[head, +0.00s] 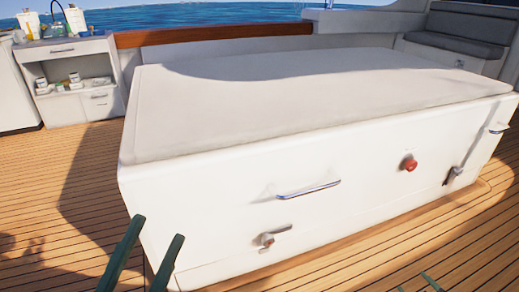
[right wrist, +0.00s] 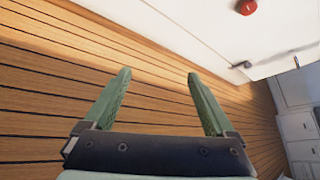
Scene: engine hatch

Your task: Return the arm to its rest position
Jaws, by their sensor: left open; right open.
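The engine hatch (head: 230,200) is a large white box with a pale padded top, and its lid looks down. A metal handle (head: 308,190) is on its front face, with a latch (head: 270,238) below it. My left gripper (head: 158,228) is open and empty, in front of the hatch's left part at the bottom of the head view. My right gripper (right wrist: 159,73) is open and empty above the deck in the right wrist view. Only its green fingertips show at the bottom right of the head view (head: 416,283).
A red knob (head: 409,164) and a second latch (head: 453,175) are on the hatch front. A white cabinet (head: 75,80) with bottles stands at the back left. A grey seat (head: 455,40) is at the back right. The plank deck (head: 50,190) is clear at left.

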